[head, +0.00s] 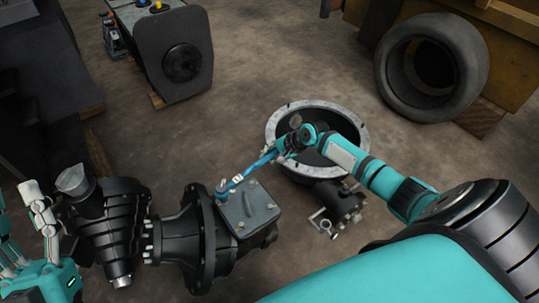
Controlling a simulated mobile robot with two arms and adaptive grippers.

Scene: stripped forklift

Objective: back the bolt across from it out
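A grey cover plate (256,213) with bolts near its corners sits on a black gearbox housing (203,240). My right gripper (279,148) appears shut on a blue wrench (243,179), beyond the plate's upper right side. The wrench slants down to the left, and its far end is at the plate's upper left corner. That end covers the spot, so I cannot tell whether it is seated on a bolt. My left gripper (36,207) is at the left edge, away from the plate; its pale fingers show, but their opening is unclear.
A round bell housing (279,120) lies open on the floor behind my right forearm. A small black part with a metal fitting (341,203) lies right of the plate. A tyre (432,66) leans at the upper right. A dark block (174,45) stands at the back.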

